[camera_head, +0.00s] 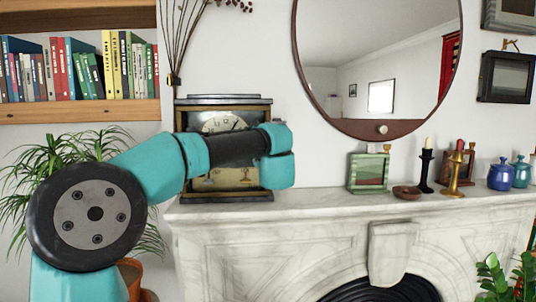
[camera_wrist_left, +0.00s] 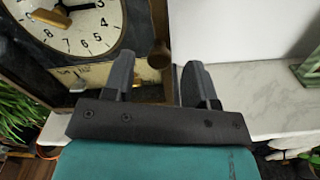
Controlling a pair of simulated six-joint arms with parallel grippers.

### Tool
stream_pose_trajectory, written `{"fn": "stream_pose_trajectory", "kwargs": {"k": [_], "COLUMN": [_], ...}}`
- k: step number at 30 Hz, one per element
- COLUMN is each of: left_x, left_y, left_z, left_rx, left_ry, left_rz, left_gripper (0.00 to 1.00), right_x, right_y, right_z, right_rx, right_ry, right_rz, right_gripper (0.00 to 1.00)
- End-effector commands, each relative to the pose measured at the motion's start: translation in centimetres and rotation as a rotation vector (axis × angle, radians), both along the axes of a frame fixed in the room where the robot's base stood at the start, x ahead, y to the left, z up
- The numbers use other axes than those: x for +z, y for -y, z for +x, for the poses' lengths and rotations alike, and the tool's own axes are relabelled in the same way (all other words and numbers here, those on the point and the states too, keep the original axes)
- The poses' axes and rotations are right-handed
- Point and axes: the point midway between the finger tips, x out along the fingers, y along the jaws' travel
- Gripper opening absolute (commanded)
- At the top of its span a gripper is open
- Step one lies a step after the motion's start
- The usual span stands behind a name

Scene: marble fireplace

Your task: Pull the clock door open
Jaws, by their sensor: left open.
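The clock (camera_head: 222,101) stands on the left end of the marble mantel, with a dark case and a pale round dial. My left arm crosses in front of it and hides its middle and part of its right side. In the left wrist view the clock dial (camera_wrist_left: 68,24) is at the upper left, with the brown frame edge (camera_wrist_left: 160,22) to its right. My left gripper (camera_wrist_left: 158,72) is open, one finger on each side of that edge in the picture. I cannot tell whether the fingers touch it or whether the door is ajar. My right gripper is not in view.
The mantel (camera_head: 320,202) is clear just right of the clock. Farther right are a green frame (camera_head: 369,172), a small brown dish (camera_head: 407,192), candlesticks (camera_head: 426,170) and lidded jars (camera_head: 501,176). A plant (camera_head: 75,152) is at left; a round mirror (camera_head: 380,65) hangs above.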

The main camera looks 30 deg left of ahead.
Motion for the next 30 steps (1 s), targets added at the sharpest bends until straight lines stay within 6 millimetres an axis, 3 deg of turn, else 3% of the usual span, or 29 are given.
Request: {"fn": "stream_pose_trajectory", "kwargs": {"k": [7, 18, 30], "left_x": [0.0, 0.0, 0.0], "left_y": [-1.7, -1.9, -1.9], "left_z": [2.3, 2.7, 2.6], "left_rx": [0.001, 0.0, 0.0], "left_ry": [0.0, -0.001, -0.001], "left_rz": [0.001, 0.001, 0.001], "left_gripper": [0.52, 0.51, 0.13], "right_x": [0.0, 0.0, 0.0], "right_y": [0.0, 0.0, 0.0], "right_z": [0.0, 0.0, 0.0], "right_rx": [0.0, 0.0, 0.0], "right_ry": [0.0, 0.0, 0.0], "right_rz": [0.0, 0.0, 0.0], "right_gripper": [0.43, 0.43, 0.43]}}
